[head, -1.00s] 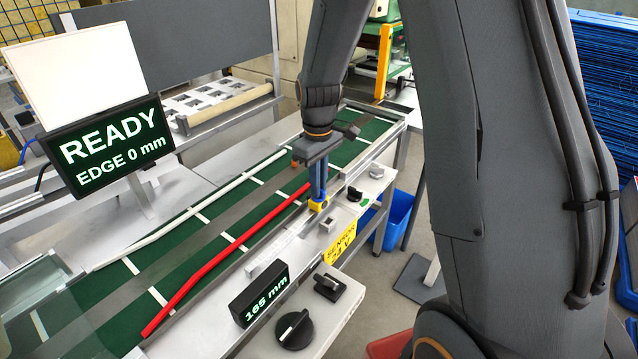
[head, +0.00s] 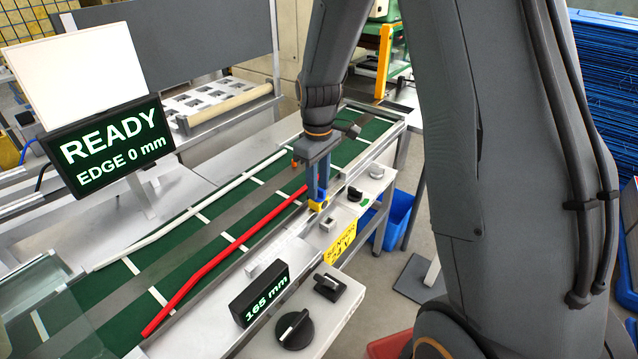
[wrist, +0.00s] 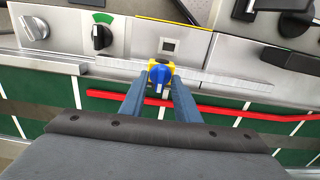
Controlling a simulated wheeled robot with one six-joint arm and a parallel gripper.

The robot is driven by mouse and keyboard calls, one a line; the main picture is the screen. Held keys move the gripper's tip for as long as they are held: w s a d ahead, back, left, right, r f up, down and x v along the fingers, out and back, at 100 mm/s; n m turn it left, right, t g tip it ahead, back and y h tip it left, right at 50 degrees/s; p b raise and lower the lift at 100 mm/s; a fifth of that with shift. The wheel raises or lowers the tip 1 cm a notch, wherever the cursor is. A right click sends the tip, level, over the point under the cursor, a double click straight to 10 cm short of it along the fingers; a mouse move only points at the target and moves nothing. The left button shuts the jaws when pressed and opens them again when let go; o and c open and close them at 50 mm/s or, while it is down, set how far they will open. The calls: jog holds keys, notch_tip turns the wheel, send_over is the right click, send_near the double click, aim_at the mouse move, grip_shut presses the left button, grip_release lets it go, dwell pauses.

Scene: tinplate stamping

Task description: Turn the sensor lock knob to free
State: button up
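A yellow sensor block (wrist: 171,66) with a blue knob (wrist: 160,78) on it sits on the metal rail beside the green belt. I take the blue knob as the sensor lock knob; its marking is too small to read. My gripper (wrist: 159,88) points down over it, with one blue-grey finger on each side of the knob. The fingers stand apart; whether they touch the knob is hard to tell. In the head view, my gripper (head: 318,198) is just above the yellow block (head: 318,205), and its fingers mostly hide the knob.
A red strip (head: 225,255) lies along the belt (head: 100,300) beside the rail. Black knobs (head: 295,328) and a display reading 165 mm (head: 260,294) stand along the near panel. The monitor (head: 110,145) reads READY, EDGE 0 mm. A yellow label (head: 341,240) is on the panel's side.

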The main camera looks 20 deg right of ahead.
jog(key=shift+r+b, duration=1.15)
jog(key=shift+r, duration=2.75)
jog(key=s+f+m+t+b, duration=0.1)
jog(key=s+f+m, duration=0.5)
jog(key=s, duration=1.1)
jog(key=shift+f+m+b, duration=0.25)
jog(key=shift+m+b, duration=0.45)
jog(key=shift+b, duration=0.2)
jog(key=shift+s, duration=0.1)
